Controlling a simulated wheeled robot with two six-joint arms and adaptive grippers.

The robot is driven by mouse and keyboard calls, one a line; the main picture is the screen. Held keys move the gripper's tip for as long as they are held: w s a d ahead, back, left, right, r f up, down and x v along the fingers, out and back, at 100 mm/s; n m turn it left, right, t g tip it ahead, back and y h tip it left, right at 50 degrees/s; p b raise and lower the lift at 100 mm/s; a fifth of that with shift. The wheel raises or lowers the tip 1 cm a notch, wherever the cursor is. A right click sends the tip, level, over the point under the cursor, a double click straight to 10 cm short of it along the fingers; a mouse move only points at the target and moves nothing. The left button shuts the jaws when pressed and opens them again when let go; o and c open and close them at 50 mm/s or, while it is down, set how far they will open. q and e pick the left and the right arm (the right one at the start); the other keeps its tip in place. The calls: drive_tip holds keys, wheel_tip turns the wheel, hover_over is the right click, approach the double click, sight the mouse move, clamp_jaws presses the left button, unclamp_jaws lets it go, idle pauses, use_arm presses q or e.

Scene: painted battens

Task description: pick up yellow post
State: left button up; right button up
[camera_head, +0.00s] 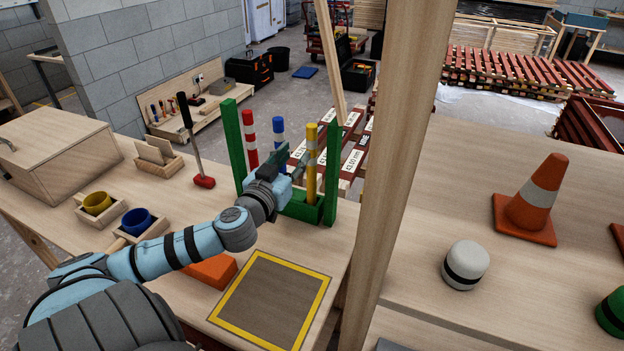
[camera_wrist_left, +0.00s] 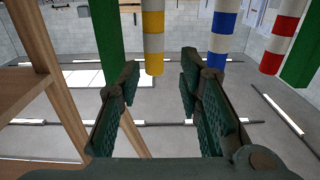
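The yellow post (camera_head: 311,165), with pale bands, stands upright at the right of a green rack (camera_head: 300,208) with two tall green uprights. A blue-banded post (camera_head: 279,130) and a red-banded post (camera_head: 250,138) stand to its left. My left gripper (camera_head: 297,160) is open beside the yellow post, on its left in the head view. In the left wrist view, my open fingers (camera_wrist_left: 160,88) show with the yellow post (camera_wrist_left: 153,38) in line with the gap between them. I cannot tell whether the post is inside the gap. My right gripper is not in view.
A tall wooden beam (camera_head: 395,150) rises right of the rack. A red-headed mallet (camera_head: 204,181), a yellow cup (camera_head: 97,203), a blue cup (camera_head: 137,221) and an orange block (camera_head: 212,270) are on the left bench. A yellow-bordered mat (camera_head: 268,303) lies clear in front.

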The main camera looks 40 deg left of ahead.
sight(310, 141)
use_arm(q)
drive_tip(key=x, duration=0.6)
drive_tip(key=d+x, duration=0.1)
drive_tip(key=x, duration=0.2)
drive_tip(key=shift+w+a+p, duration=0.1)
drive_tip(key=shift+w+p, duration=0.15)
drive_tip(key=shift+p, duration=0.15)
clamp_jaws()
